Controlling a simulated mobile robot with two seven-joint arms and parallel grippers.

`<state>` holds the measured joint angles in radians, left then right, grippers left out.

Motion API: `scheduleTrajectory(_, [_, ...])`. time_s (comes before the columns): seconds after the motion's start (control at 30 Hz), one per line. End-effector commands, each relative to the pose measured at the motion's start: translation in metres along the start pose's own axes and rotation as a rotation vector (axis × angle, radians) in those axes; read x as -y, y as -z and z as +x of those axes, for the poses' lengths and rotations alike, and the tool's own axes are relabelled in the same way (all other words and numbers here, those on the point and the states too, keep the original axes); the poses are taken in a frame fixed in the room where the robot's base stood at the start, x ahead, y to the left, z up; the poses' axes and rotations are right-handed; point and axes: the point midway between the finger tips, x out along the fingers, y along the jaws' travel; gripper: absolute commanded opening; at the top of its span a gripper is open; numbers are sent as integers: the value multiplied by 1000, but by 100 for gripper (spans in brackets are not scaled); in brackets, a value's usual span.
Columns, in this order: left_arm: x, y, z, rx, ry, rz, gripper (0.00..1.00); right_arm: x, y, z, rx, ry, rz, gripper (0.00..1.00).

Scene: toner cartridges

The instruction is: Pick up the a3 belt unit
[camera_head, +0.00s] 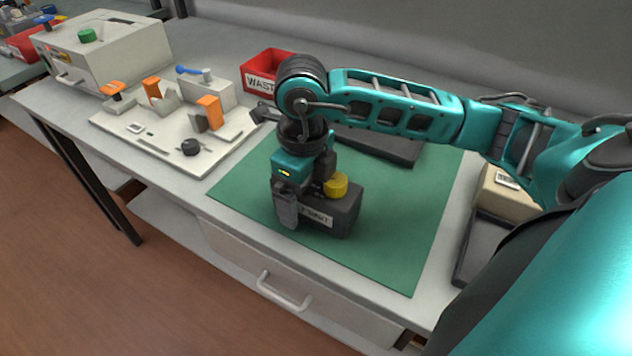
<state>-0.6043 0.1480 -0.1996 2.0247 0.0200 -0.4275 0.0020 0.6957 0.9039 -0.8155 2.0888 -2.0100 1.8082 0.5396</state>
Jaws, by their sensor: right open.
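A dark grey box-shaped unit (342,210) stands on the green mat, with a yellow round cap on top. A white label is on its front; I can read only part of it, ending in what looks like "UNIT", so I cannot tell if it is the A3 belt unit. My right gripper (288,212) points down at the left end of this unit and hides part of it. It is open. I cannot tell whether its fingers touch the unit. My left gripper is not in view.
A dark flat thing (378,147) lies at the mat's back, partly behind my right arm. A red bin (262,72) marked "WAST..." stands behind. A white fixture board (150,138) with orange clamps is left. A beige box (503,194) stands right. The mat's front right is clear.

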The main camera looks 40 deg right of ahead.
Motion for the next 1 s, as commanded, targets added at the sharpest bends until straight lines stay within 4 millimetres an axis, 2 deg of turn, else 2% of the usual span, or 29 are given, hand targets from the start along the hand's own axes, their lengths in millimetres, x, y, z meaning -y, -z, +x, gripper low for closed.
scheduleTrajectory(0.1, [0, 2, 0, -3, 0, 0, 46, 0, 0, 0, 0, -1, 0, 93])
scheduleTrajectory(0.9, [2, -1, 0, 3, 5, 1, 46, 0, 0, -2, 1, -1, 0, 16])
scheduleTrajectory(1.0, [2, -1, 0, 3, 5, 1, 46, 0, 0, -2, 2, -1, 0, 12])
